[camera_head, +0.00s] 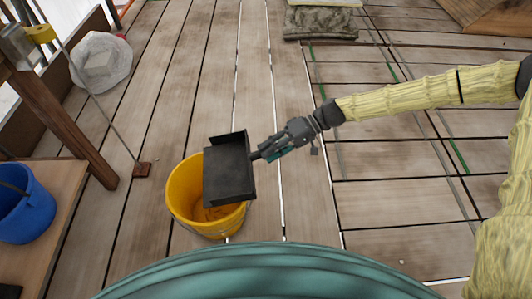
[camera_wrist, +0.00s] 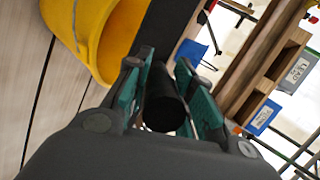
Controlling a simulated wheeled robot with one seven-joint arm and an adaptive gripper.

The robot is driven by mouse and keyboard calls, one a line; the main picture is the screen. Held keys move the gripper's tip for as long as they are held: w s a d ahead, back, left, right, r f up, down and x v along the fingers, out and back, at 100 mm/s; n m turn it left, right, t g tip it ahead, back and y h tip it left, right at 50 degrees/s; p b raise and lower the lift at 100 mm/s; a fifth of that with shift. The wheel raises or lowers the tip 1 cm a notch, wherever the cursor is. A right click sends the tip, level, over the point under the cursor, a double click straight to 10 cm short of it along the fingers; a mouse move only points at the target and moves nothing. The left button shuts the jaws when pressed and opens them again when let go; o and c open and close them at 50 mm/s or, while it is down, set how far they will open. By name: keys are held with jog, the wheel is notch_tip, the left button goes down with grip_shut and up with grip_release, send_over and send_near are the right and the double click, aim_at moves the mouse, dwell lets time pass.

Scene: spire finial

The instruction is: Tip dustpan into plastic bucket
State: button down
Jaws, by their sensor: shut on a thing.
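A black dustpan (camera_head: 229,170) is held over the yellow plastic bucket (camera_head: 181,196) in the head view. Its pan covers the right part of the bucket's mouth. The bucket stands upright on the planks, and brownish stuff shows low inside it. My gripper (camera_head: 267,152) is to the right of the pan and shut on its handle. In the wrist view my gripper (camera_wrist: 168,95) has its green fingers on both sides of the black handle (camera_wrist: 163,105), and the yellow bucket (camera_wrist: 72,35) is at the upper left. I cannot tell whether anything lies on the pan.
A blue bucket (camera_head: 24,205) stands on a wooden board (camera_head: 52,240) at the left. A wooden post (camera_head: 62,125) and a thin rod with a foot plate (camera_head: 142,169) are left of the yellow bucket. A whitish bag (camera_head: 101,62) lies at the upper left. The planks at right are mostly clear.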

jog(key=d+f+b, duration=0.1)
jog(key=b, duration=0.1)
jog(key=f+y+b, duration=0.1)
jog(key=b, duration=0.1)
jog(key=shift+w+d+f+y, duration=0.1)
jog(key=shift+d+f+y, duration=0.2)
jog(key=shift+d+f, duration=0.1)
jog(key=shift+r, duration=0.1)
